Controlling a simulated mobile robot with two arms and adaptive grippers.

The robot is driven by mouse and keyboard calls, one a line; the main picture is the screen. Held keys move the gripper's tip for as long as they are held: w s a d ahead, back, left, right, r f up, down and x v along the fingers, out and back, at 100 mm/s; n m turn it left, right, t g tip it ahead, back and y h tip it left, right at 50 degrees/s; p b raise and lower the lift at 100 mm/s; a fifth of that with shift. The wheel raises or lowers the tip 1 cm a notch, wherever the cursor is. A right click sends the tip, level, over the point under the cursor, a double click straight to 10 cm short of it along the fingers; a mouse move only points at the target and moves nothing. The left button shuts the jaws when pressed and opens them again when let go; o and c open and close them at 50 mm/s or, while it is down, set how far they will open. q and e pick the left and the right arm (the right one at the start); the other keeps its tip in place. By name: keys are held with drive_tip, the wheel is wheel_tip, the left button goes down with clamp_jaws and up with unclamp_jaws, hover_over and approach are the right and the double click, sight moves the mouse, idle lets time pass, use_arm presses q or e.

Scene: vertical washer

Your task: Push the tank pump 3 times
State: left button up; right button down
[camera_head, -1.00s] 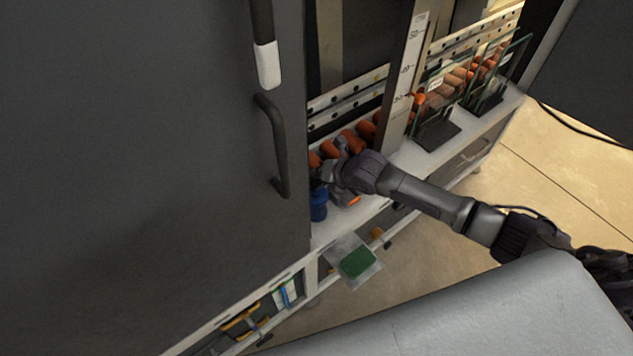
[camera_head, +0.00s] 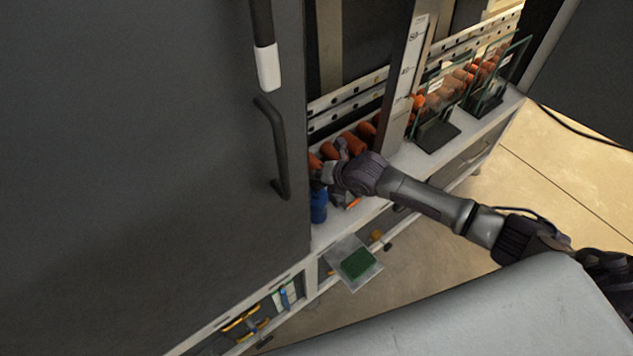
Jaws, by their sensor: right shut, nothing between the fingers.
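A blue object (camera_head: 318,206), which may be the tank pump, stands at the left end of the white ledge beside the dark door. Its upper part is hidden behind my right gripper. My right gripper (camera_head: 322,180) is shut and empty, with its fingers at the top of the blue object. I cannot tell whether they touch it. My right arm reaches in from the right edge of the picture. My left gripper does not show.
A dark door with a black handle (camera_head: 276,146) fills the left. Orange rollers (camera_head: 355,143) line the machine behind my gripper. Glass panels (camera_head: 500,75) stand on the ledge to the right. A clear tray with a green block (camera_head: 358,263) juts out below.

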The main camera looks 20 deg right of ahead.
sight(317, 183)
drive_tip(key=shift+f, duration=0.45)
drive_tip(key=shift+s+f+b, duration=0.1)
drive_tip(key=shift+f+b, duration=1.05)
drive_tip(key=shift+f, duration=0.15)
idle(1.1)
drive_tip(key=shift+r, duration=0.1)
drive_tip(key=shift+r+p, duration=1.55)
drive_tip(key=shift+r, duration=0.05)
wheel_tip(317, 183, up, 5)
drive_tip(key=p, duration=0.4)
drive_tip(key=shift+r+p, duration=0.1)
drive_tip(key=shift+p, duration=0.3)
